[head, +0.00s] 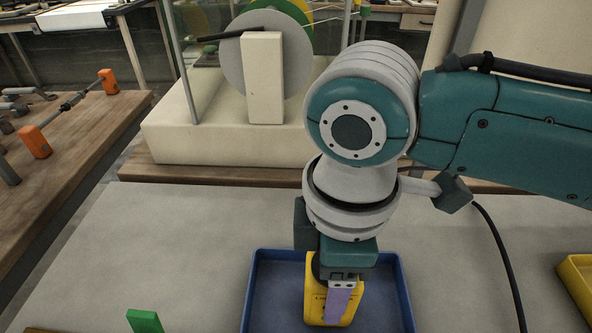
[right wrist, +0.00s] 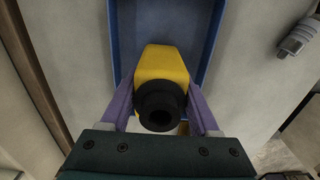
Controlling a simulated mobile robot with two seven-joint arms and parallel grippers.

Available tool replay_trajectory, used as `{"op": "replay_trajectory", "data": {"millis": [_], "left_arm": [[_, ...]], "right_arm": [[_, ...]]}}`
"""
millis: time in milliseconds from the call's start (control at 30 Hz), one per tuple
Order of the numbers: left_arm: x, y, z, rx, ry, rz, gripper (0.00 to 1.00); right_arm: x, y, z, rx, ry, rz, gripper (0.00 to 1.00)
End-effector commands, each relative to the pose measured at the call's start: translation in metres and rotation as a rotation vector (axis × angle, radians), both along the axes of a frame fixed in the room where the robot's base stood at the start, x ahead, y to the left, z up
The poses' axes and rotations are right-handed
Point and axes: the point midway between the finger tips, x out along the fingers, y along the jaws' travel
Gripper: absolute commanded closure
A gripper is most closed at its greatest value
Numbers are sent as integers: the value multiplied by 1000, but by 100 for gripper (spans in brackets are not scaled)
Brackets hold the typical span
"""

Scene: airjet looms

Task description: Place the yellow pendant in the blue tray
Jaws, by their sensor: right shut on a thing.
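The yellow pendant (head: 314,296), a yellow box with a black round knob, is in my right gripper (head: 338,300). It also shows in the right wrist view (right wrist: 162,66), with its knob end towards the camera and a purple finger on each side. In the head view the pendant and fingers are over the inside of the blue tray (head: 275,300). The tray also shows behind the pendant in the right wrist view (right wrist: 205,45). I cannot tell whether the pendant touches the tray floor. My left gripper is not in view.
A green piece (head: 145,320) lies left of the tray at the bottom edge. A yellow bin (head: 577,285) is at the right edge. A loom with a pale disc (head: 262,70) stands behind the table. The grey tabletop (head: 170,240) left of the tray is mostly clear.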

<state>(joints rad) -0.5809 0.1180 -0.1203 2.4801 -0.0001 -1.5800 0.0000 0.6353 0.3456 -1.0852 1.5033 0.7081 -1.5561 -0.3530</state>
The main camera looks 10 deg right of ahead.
Motion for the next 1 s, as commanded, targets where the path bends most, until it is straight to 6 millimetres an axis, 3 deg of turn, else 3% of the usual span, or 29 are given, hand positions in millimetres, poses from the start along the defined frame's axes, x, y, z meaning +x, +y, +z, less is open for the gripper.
{"op": "replay_trajectory", "data": {"millis": [33, 67, 300, 667, 1000], "left_arm": [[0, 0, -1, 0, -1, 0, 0], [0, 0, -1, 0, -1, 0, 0], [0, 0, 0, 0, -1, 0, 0], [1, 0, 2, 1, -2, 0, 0], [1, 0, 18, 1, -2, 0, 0]], "right_arm": [[0, 0, -2, 0, 0, 0, 100], [0, 0, -3, 0, 1, 0, 37], [0, 0, -2, 0, 1, 0, 10], [0, 0, 6, 1, -1, -1, 8], [1, 1, 77, 3, -4, 1, 8]]}}
